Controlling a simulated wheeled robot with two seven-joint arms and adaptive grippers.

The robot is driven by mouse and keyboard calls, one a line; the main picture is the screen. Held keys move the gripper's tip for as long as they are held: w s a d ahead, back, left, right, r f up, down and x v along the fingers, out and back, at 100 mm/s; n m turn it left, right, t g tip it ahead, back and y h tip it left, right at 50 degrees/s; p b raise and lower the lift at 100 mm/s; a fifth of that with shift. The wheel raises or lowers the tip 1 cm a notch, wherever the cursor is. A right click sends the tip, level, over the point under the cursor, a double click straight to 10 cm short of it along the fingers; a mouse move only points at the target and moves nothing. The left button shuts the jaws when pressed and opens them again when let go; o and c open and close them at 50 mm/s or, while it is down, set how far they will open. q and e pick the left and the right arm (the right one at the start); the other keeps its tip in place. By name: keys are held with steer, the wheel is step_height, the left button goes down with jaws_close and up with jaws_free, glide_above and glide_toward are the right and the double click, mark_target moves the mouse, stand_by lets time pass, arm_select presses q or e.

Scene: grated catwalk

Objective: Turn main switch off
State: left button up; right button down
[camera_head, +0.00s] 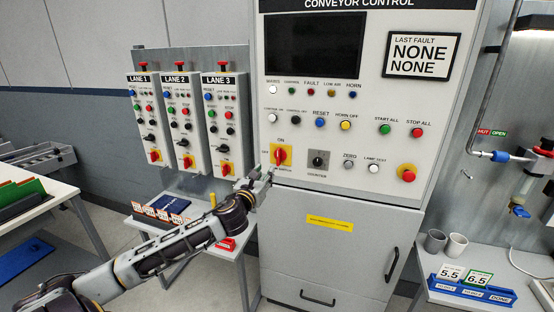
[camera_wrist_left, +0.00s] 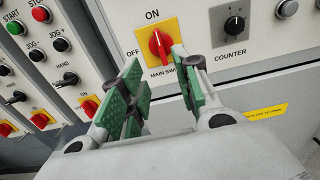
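The main switch (camera_head: 281,156) is a red rotary handle on a yellow plate on the front of the conveyor control cabinet. In the left wrist view the red handle (camera_wrist_left: 160,43) stands near vertical, with ON above it and OFF to its left. My left gripper (camera_head: 266,174) is just below and in front of the switch. In the left wrist view the left gripper (camera_wrist_left: 158,64) is open, its green-padded fingers apart with nothing between them and the handle just beyond the tips. My right gripper is not in view.
A black counter knob (camera_head: 318,160) sits right of the switch, and a red emergency button (camera_head: 407,173) farther right. Three lane boxes (camera_head: 183,122) with similar red switches stand at left. A side table (camera_head: 453,281) with cups and a blue rack is at lower right.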

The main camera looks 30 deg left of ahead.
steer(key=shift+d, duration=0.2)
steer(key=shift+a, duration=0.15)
arm_select(q)
steer(key=p, duration=0.1)
glide_toward(278, 157)
steer(key=shift+x, duration=1.9)
steer(key=shift+w+a+r, duration=0.1)
steer(key=shift+w+a, duration=0.1)
steer(key=shift+w, duration=0.1)
steer(key=shift+p+x, duration=0.35)
steer(key=shift+x, duration=1.95)
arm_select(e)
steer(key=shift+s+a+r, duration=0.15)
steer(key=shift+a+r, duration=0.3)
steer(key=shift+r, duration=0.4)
arm_select(q)
jaws_close()
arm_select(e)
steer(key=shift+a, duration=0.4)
